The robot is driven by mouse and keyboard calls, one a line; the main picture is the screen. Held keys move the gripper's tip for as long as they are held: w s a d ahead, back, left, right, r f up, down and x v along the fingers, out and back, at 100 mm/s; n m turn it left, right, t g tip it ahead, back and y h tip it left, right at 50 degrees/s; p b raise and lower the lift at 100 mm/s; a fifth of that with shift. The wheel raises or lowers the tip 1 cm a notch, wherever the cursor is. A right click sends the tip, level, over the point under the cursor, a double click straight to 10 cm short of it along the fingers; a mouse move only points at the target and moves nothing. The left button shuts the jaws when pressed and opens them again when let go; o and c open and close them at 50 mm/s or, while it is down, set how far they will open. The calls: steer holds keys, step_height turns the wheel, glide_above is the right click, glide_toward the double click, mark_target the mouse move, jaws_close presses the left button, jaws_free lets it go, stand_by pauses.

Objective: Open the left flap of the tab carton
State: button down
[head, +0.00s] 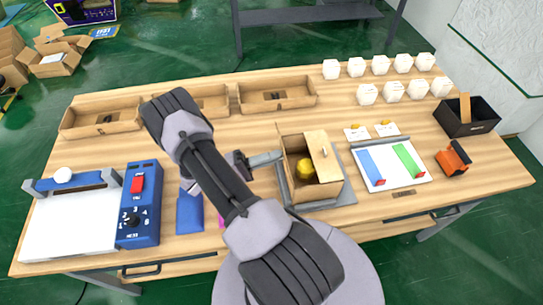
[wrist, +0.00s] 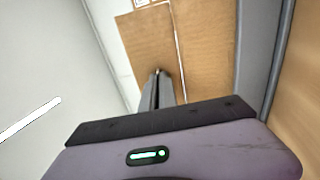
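The tab carton (head: 328,190) is a brown box standing on a grey plate (head: 345,193) at the middle of the table. One side is open and a round yellow thing (head: 305,168) shows inside. A thin panel stands up at its left edge, and a lighter panel with a dark spot (head: 322,150) is at the upper right. My gripper (head: 280,156) is at the carton's left side. In the wrist view its fingers (wrist: 158,74) are together, with tips at or very near the brown cardboard (wrist: 148,42); I cannot tell whether they touch it.
A white board with blue and green strips (head: 391,165) lies right of the carton. Several white cups (head: 393,92) stand behind it. Open trays (head: 277,94) line the back. A blue control box (head: 139,204) and sealer stand at left. Bare table lies behind the carton.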

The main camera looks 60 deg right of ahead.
steer(key=c, duration=1.6)
jaws_free()
steer(key=shift+c, duration=0.2)
steer(key=shift+r, duration=0.1)
steer(key=s+a+r+p, duration=0.4)
steer(key=s+a, duration=0.6)
steer(key=a, duration=0.2)
steer(key=shift+a+r, duration=0.35)
steer(key=shift+r, duration=0.05)
steer(key=shift+w, duration=0.1)
